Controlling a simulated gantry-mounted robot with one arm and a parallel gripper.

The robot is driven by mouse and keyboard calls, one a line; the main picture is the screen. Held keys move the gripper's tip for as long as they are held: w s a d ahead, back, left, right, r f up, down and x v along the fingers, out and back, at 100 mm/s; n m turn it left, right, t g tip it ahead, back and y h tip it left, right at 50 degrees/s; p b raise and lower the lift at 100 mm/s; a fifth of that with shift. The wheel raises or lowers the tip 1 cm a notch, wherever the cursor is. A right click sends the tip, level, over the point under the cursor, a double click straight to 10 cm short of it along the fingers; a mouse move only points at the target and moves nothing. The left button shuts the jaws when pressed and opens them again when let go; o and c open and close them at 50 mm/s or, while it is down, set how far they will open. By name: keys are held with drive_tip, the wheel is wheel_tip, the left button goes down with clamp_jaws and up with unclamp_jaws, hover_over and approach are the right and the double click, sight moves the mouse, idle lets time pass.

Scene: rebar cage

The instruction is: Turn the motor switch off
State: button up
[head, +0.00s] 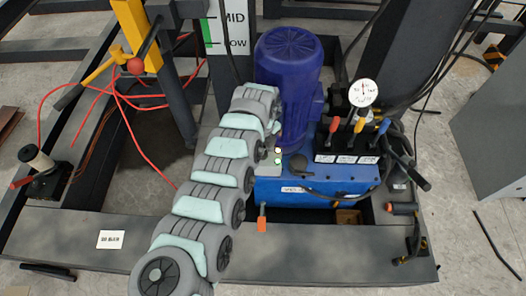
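The motor (290,75) is an upright blue-purple ribbed cylinder on a blue hydraulic unit (315,190). Small white and green round spots (278,155) show at the motor's lower left, right beside my arm. They may be part of the motor switch, but I cannot make out the switch or its position. My grey and pale-green arm runs from the bottom left up to the motor's left side and covers what is behind it. I cannot make out my gripper or its fingers.
A pressure gauge (363,92) and coloured-tip levers (355,130) stand right of the motor. A MID/LOW sign (229,30) is behind it. A yellow post (137,35), red hoses and a frame are at left. A grey cabinet (490,120) stands at right.

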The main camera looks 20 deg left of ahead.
clamp_jaws()
idle(0.6)
